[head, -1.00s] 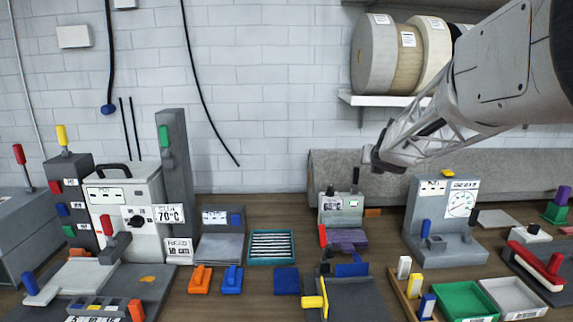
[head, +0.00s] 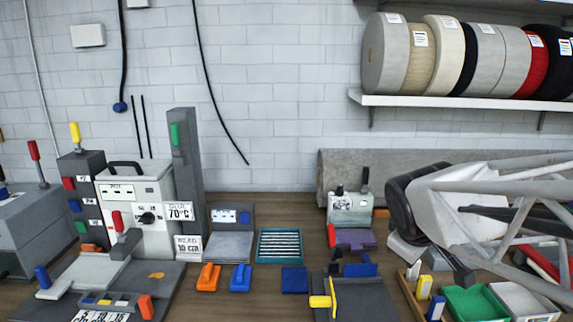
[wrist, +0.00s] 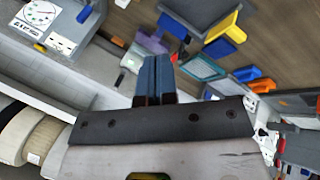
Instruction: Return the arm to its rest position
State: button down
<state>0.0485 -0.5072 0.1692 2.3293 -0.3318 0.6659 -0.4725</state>
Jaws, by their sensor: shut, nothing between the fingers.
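My gripper (wrist: 160,60) shows in the wrist view with its two blue-grey fingers together and nothing between them. It is apart from the bench objects, which appear beyond and around it. In the head view my arm (head: 490,205) reaches in from the right, low over the right part of the bench. Its fingers cannot be made out clearly there. The arm hides most of the grey dial gauge station, whose dial (wrist: 38,14) shows at the upper left of the wrist view.
A wall shelf (head: 450,100) with several rolls is above the arm. A grey rug roll (head: 345,175) lies behind it. Below are a green tray (head: 472,303), a white tray (head: 525,302) and upright coloured pieces. The white press (head: 135,215) stands left. Open wall space is left of the shelf.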

jog(key=s+a+f+m+g+y, duration=0.1)
jog(key=s+a+f+m, duration=0.1)
jog(key=s, duration=0.5)
jog(key=s+a+f+m+g+y, duration=0.1)
jog(key=s+a+f+m+g, duration=0.1)
jog(key=s+m, duration=0.3)
jog(key=s+a+f, duration=0.1)
jog(key=s, duration=0.1)
jog(key=shift+s+a+f+y, duration=0.15)
jog(key=shift+s+f+y, duration=0.05)
jog(key=shift+s+y, duration=0.2)
jog(key=shift+w, duration=0.1)
dwell(0.8)
